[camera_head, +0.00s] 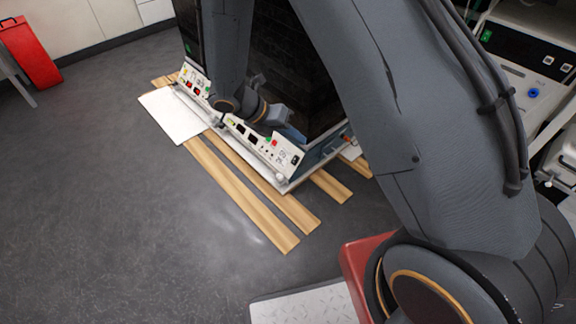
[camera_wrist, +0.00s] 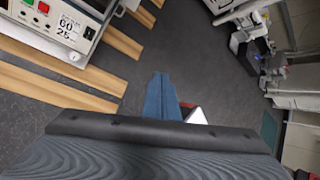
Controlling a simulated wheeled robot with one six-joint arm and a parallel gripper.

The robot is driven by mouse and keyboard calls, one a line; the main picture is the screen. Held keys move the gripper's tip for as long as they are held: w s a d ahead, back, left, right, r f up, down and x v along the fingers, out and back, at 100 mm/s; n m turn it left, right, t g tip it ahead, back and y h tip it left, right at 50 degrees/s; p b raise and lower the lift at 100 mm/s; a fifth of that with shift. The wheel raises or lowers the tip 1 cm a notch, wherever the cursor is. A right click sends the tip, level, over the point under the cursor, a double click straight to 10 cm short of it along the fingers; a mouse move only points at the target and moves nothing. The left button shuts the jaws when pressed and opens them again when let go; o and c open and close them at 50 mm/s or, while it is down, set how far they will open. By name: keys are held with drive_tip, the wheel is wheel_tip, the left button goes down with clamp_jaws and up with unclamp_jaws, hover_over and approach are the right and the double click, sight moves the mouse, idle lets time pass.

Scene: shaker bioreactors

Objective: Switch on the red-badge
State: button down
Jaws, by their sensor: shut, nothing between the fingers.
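A dark-windowed shaker cabinet stands on wooden slats, with a low white control panel (camera_head: 262,147) along its front edge. The panel's right end carries a red square (camera_head: 274,142) beside a green one. In the wrist view the same kind of panel (camera_wrist: 75,35) shows at the top left, with a red square (camera_wrist: 43,7), a green square and printed numbers. I cannot tell which mark is the badge or whether any switch is on. My gripper (camera_wrist: 163,76) is shut and empty, pointing over bare floor apart from the panel; in the head view the wrist hangs close above the panel.
A second panel section (camera_head: 195,88) with red and green marks lies farther left, near a white plate (camera_head: 172,115) on the floor. Wooden slats (camera_head: 240,195) stick out in front. Other lab equipment (camera_head: 525,75) stands at the right.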

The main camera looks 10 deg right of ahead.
sight(294, 159)
drive_tip(key=w+a+f+n+t+b, duration=0.2)
drive_tip(key=w+a+f+n+b, duration=0.2)
drive_tip(key=f, duration=0.6)
drive_tip(key=w+a+f+n+t+h+b, duration=0.1)
drive_tip(key=w+a+f+n+t+b, duration=0.2)
drive_tip(key=w+f+n+b, duration=0.4)
wheel_tip(294, 159, down, 5)
drive_tip(key=shift+a+r+n+h, duration=0.25)
drive_tip(key=shift+a+n, duration=0.4)
drive_tip(key=shift+n, duration=0.55)
drive_tip(key=b+x, duration=0.6)
drive_tip(key=x, duration=0.8)
drive_tip(key=shift+b, duration=0.4)
drive_tip(key=shift+r, duration=0.1)
